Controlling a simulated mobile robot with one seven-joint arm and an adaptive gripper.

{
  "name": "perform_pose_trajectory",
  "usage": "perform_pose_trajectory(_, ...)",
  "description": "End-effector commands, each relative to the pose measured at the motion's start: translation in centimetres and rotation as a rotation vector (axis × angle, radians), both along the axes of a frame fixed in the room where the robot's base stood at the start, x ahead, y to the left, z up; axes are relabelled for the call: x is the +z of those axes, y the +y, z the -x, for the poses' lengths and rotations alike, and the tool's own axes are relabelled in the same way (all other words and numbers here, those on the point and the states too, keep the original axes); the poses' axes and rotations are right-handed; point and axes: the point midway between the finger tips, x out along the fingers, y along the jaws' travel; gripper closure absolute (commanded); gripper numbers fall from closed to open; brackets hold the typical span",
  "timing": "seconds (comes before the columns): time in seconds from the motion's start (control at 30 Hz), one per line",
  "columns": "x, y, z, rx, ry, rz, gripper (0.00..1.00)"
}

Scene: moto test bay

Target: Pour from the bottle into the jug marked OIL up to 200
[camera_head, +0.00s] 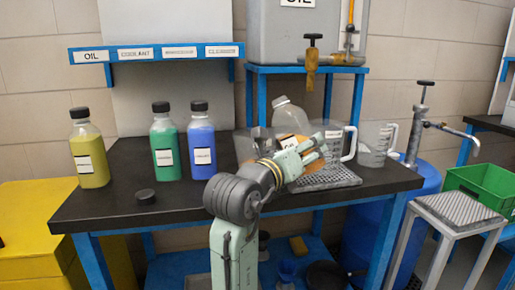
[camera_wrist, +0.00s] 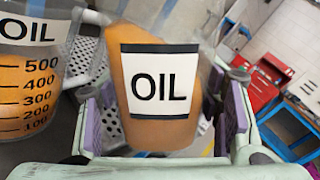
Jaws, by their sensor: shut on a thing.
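My gripper (camera_head: 312,157) is shut on a clear bottle of amber liquid (camera_head: 290,117) above the black bench. The bottle has no cap on its neck and leans slightly left. Its white OIL label (camera_wrist: 159,90) faces the wrist camera between the fingers (camera_wrist: 163,120). The jug marked OIL (camera_wrist: 30,85) stands beside the bottle, at the left of the wrist view. Orange shows behind its scale up to around the 500 mark; the exact level is unclear at this angle.
Yellow (camera_head: 90,165), green (camera_head: 165,150) and blue (camera_head: 201,150) capped bottles stand left. A loose black cap (camera_head: 145,196) lies near the front edge.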

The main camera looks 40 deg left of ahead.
Motion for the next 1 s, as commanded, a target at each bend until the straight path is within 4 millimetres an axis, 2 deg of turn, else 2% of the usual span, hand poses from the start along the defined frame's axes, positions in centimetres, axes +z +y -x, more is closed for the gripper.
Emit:
perform_pose_trajectory(0.03,-0.9,0.1,0.1,0.003,-0.001,-0.033,0.89)
perform_pose_trajectory(0.3,-2.6,0.2,0.1,0.004,0.007,-0.204,0.89)
perform_pose_trajectory(0.57,-2.9,0.8,0.2,0.007,0.017,-0.462,0.89)
perform_pose_trajectory(1.0,-2.6,0.8,0.1,0.004,0.021,-0.533,0.89)
